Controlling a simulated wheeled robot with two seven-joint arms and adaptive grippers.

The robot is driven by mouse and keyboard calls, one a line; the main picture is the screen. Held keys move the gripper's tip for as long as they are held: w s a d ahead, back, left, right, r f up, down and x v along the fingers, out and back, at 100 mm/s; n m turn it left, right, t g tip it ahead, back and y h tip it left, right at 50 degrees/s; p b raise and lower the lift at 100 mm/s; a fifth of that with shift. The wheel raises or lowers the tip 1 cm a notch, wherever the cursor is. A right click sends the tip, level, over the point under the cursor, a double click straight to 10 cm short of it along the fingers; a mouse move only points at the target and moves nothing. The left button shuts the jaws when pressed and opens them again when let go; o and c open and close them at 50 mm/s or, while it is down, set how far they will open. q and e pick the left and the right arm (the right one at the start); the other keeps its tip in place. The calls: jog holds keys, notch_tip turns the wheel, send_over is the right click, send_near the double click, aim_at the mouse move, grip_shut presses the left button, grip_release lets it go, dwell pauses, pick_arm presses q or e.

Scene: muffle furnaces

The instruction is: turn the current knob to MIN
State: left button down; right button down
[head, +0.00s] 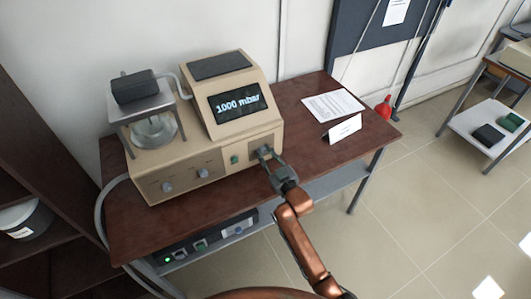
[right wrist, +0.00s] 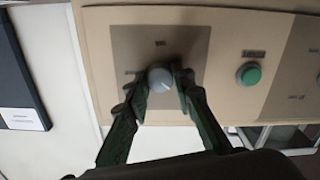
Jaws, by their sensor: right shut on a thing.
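A tan instrument (head: 218,160) with a lit display reading "1000 mbar" stands on the dark wooden table. My right gripper (head: 266,158) reaches the right end of its front panel. In the right wrist view, a round grey knob (right wrist: 160,78) sits on a darker square panel between the two fingers of my right gripper, which is shut on it. Small labels around the knob are too blurred to read, so I cannot tell its setting or confirm its name. In the head view the gripper mostly hides this knob. My left gripper is not in view.
A green button (right wrist: 249,73) is beside the knob's panel. Two other knobs (head: 167,187) are on the instrument's left front. A unit with a green light (head: 207,242) sits below.

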jog(key=n+p, duration=0.1)
jog(key=n, duration=0.2)
jog(key=shift+r+n, duration=0.1)
jog(key=shift+n, duration=0.3)
jog(key=n, duration=0.4)
dwell(0.4)
jog(key=c, duration=1.7)
grip_release()
jog(key=shift+o, duration=0.2)
jog(key=v, duration=1.2)
